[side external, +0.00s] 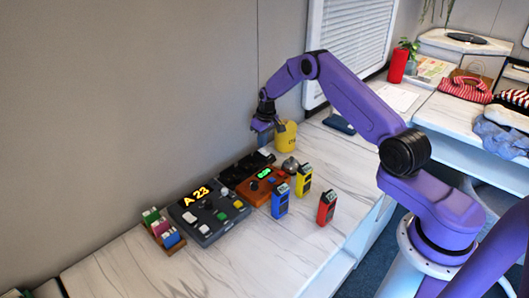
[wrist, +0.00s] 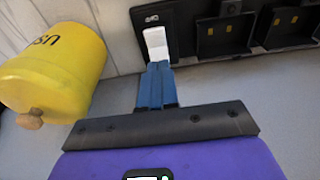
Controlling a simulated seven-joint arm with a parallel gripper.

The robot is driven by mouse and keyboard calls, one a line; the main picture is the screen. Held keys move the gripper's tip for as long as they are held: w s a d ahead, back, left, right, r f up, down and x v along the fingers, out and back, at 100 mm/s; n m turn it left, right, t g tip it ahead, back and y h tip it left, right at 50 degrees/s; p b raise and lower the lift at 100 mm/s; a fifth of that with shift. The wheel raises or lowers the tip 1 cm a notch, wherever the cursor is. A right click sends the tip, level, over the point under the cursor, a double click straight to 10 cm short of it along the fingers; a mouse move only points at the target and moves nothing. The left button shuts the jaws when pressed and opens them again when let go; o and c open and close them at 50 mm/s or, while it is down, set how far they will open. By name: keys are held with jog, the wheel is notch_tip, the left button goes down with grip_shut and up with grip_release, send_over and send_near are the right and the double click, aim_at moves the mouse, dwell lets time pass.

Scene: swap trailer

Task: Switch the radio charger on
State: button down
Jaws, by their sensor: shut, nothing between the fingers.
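The radio charger (side external: 238,170) is a long black unit at the back of the counter, against the wall. In the wrist view the charger (wrist: 185,38) shows dark slots with gold contacts. A white rocker switch (wrist: 155,40) sits at its left end in that view. My gripper (wrist: 158,68) has its blue fingers closed together and empty, with the tips right at the lower edge of the switch; whether they touch it I cannot tell. In the side view my gripper (side external: 263,138) points down above the charger's right end. The switch's on or off position is unclear.
Blue (side external: 281,203), yellow (side external: 304,181) and red (side external: 326,208) radios stand in front. A grey console (side external: 207,215) and an orange-brown box (side external: 258,190) sit nearby.

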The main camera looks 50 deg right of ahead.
aim_at(262, 150)
jog(key=shift+f, duration=0.9)
dwell(0.5)
jog(key=shift+r, duration=3.55)
jog(key=s+a+r+n, duration=0.2)
jog(key=s+a+r, duration=0.15)
jog(key=a, duration=0.45)
jog(key=s+a+r+n, duration=0.1)
jog(key=s+a+r, duration=0.1)
jog(key=a+r, duration=0.4)
jog(key=s+a+r+n+g, duration=0.1)
jog(key=s+a+r+n, duration=0.3)
jog(key=s+a, duration=0.7)
jog(key=s+r+n, duration=0.1)
jog(key=s+r, duration=0.1)
jog(key=s, duration=0.7)
jog(key=s+r+n, duration=0.1)
jog(key=s+r, duration=0.1)
jog(key=s, duration=0.6)
jog(key=s+d+n, duration=0.3)
jog(key=s+d, duration=0.1)
jog(key=s, duration=1)
jog(key=shift+d+f+n+g, duration=0.2)
jog(key=shift+f+n+g, duration=0.1)
